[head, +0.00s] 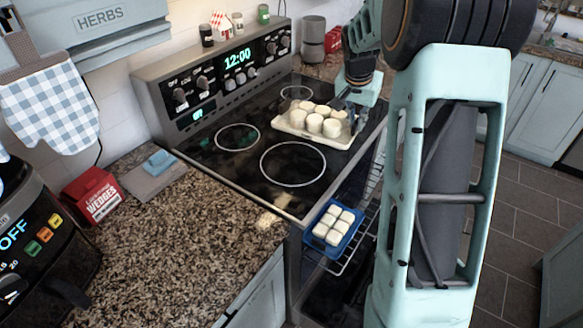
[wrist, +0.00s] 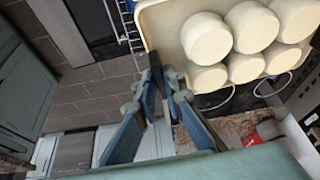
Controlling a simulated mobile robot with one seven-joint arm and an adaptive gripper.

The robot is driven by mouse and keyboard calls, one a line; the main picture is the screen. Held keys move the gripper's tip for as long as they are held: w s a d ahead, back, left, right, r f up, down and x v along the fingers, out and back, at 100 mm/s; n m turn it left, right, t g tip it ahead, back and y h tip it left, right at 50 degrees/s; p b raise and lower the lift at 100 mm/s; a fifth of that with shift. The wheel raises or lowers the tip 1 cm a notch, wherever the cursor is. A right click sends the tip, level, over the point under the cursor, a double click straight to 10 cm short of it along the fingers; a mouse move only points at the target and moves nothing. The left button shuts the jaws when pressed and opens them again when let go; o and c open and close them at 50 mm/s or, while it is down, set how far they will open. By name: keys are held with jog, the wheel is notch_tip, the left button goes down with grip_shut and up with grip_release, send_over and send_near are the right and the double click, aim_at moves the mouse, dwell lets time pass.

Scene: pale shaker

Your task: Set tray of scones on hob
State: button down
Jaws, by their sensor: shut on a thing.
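The cream tray (head: 308,139) holds several round pale scones (head: 314,123) and is over the back right part of the black glass hob (head: 238,163). It looks level; I cannot tell whether its underside touches the glass. My gripper (head: 346,107) is shut on the tray's right edge, partly hidden by my arm in the head view. In the wrist view, the fingers (wrist: 167,80) meet at the rim of the tray (wrist: 165,28), with the scones (wrist: 250,28) to the upper right.
Below the hob front, the oven is open, and a blue tray (head: 318,243) of white pieces sits on its rack. The speckled counter (head: 180,235) holds a red wedges box (head: 93,195) and an air fryer (head: 35,245). Jars stand on the control panel (head: 215,78). The hob's front left is clear.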

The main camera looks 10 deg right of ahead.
aim_at(340, 142)
jog(key=shift+m, duration=0.6)
jog(key=s+a+f, duration=0.1)
jog(key=a+f+p, duration=0.1)
jog(key=a, duration=0.1)
jog(key=s+a+f, duration=0.1)
jog(key=a, duration=0.1)
jog(key=shift+s+a, duration=0.15)
jog(key=shift+s, duration=0.15)
jog(key=a+f, duration=0.1)
jog(key=s+a+f, duration=0.1)
jog(key=f, duration=0.1)
jog(key=a+f, duration=0.1)
jog(key=f, duration=0.1)
jog(key=shift+s+a+f+p, duration=0.2)
jog(key=shift+s+a+p, duration=0.1)
jog(key=f, duration=0.3)
jog(key=shift+s+a+f, duration=0.15)
jog(key=shift+a, duration=0.2)
jog(key=shift+f, duration=0.4)
jog(key=c, duration=2)
grip_release()
